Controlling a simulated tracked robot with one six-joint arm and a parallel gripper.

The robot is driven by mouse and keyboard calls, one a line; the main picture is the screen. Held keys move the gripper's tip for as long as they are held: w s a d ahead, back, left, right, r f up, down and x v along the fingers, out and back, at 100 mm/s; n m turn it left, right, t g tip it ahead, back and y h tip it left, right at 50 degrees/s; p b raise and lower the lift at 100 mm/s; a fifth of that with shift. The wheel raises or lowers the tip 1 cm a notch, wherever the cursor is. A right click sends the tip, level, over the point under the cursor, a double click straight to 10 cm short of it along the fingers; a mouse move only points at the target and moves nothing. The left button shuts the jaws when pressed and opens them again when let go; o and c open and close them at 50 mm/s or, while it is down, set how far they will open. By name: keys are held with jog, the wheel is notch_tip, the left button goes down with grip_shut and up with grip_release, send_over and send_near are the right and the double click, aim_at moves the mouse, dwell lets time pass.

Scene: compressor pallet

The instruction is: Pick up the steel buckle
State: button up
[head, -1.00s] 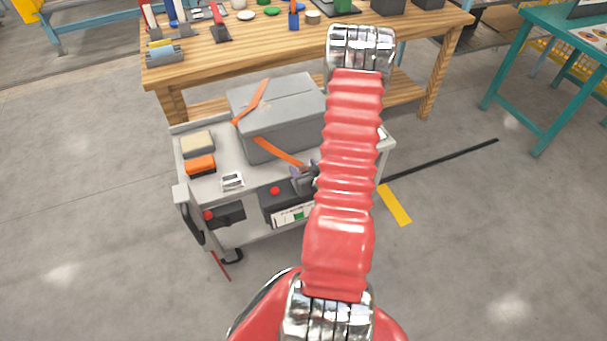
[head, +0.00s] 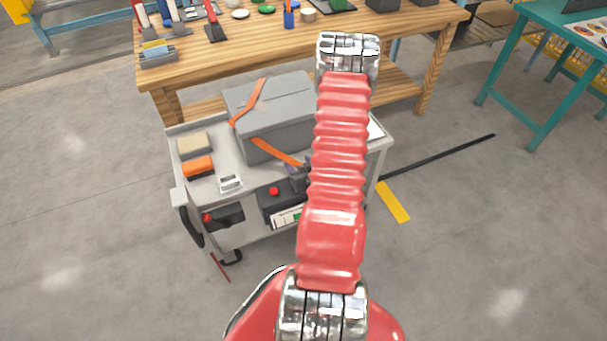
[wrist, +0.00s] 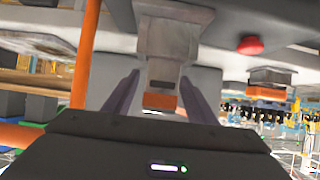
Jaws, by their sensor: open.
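The steel buckle (head: 230,183) looks like a small pale metal frame with a dark slot. It lies on the grey cart top (head: 243,168), near its front edge. My gripper (head: 298,178) is to its right and apart from it, partly hidden by my red arm. In the wrist view, my two dark fingers (wrist: 162,76) stand apart with nothing gripped. A pale metal piece (wrist: 165,40) shows between and beyond them, perhaps the buckle; I cannot tell for sure. An orange patch (wrist: 162,101) shows just below it.
A grey box (head: 270,112) with an orange strap (head: 275,152) stands behind my gripper. A tan block (head: 193,145) and an orange block (head: 198,167) lie at the cart's left. A red button (head: 274,191) sits at the front. A wooden workbench (head: 260,40) stands behind.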

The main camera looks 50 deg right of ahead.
jog(key=shift+c, duration=0.6)
jog(key=c, duration=1.1)
jog(key=shift+r, duration=0.2)
notch_tip(320, 180, up, 10)
jog(key=shift+f, duration=0.15)
